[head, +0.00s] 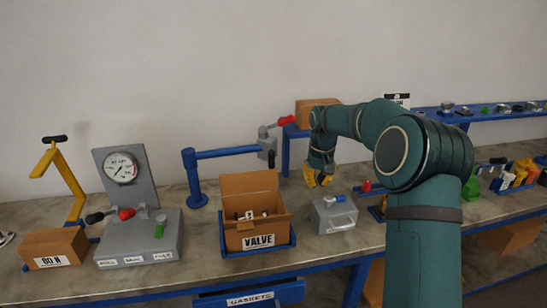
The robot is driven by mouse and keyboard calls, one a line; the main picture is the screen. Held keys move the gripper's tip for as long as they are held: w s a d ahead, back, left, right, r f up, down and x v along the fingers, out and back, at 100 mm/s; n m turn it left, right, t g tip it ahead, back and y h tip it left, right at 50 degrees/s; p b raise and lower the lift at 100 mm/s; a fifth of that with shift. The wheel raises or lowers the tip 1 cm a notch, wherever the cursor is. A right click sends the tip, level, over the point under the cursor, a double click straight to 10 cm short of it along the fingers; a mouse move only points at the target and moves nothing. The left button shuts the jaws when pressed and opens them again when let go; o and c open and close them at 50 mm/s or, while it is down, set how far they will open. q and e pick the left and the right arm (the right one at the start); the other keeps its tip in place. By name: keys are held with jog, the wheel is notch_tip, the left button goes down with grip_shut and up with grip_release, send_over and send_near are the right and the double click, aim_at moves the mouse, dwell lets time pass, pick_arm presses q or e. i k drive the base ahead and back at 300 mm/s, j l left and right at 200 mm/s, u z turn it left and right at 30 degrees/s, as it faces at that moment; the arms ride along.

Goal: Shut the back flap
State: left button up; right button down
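An open cardboard box (262,228) with a VALVE label stands on the bench in a blue tray. Its back flap (249,183) stands up, tilted slightly backward. Small metal fittings and a blue part show inside the box. My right gripper (320,181) has yellow fingertips and hangs pointing down, to the right of the box and apart from the flap. Nothing is seen held in it, but its fingers are too small to tell open from shut. My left gripper is out of view.
A blue post with a horizontal arm (228,152) and grey clamp stands behind the box. A grey metal case (334,216) sits to its right, below my gripper. A gauge stand (139,247) and another closed box (55,248) are to the left.

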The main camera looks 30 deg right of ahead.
aim_at(264, 179)
jog(key=i, duration=0.85)
